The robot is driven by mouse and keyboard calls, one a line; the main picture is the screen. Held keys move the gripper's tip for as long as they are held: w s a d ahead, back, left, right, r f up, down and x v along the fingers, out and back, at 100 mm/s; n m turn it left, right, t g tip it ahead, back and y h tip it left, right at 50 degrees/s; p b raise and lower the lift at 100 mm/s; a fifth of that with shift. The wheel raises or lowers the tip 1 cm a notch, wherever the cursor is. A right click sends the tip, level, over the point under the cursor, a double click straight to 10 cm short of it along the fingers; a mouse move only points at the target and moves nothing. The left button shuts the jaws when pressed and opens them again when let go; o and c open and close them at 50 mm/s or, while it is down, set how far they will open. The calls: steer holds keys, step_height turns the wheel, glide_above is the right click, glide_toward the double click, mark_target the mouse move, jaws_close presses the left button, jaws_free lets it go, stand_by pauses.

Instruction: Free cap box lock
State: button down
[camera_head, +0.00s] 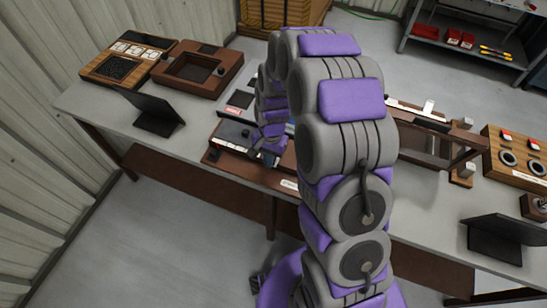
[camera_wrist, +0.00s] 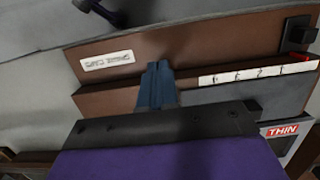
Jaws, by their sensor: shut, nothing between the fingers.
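A brown wooden box (camera_wrist: 190,48) lies across the wrist view, with a small white label on its upper face and a marked white strip along its ledge. A black block (camera_wrist: 297,32) sits at its right end, above a small red piece (camera_wrist: 301,62). I cannot tell which part is the lock. My gripper (camera_wrist: 157,68) is shut and empty, its blue-grey fingers over the box's ledge; I cannot tell whether they touch it. In the head view my gripper (camera_head: 270,150) is low over the box (camera_head: 226,158), and my arm hides much of that area.
A red "THIN" label (camera_wrist: 283,130) shows beside my gripper. On the grey bench (camera_head: 95,103) stand a brown tray-like box (camera_head: 228,78), a dark tilted panel (camera_head: 152,108) and a wooden frame (camera_head: 430,145). A panel with round holes (camera_head: 515,155) is at right.

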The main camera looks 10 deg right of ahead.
steer(key=shift+s+a+p, duration=0.2)
steer(key=shift+s+a, duration=0.6)
steer(key=shift+s, duration=0.3)
steer(key=shift+s+a+p, duration=0.15)
steer(key=shift+s+a, duration=0.65)
steer(key=shift+s, duration=0.25)
stand_by(1.4)
steer(key=shift+w+d, duration=0.1)
steer(key=shift+w+d+p, duration=0.15)
steer(key=shift+w+p, duration=0.1)
steer(key=shift+p, duration=0.05)
step_height(320, 180, up, 8)
steer(key=p, duration=0.3)
stand_by(0.7)
stand_by(0.3)
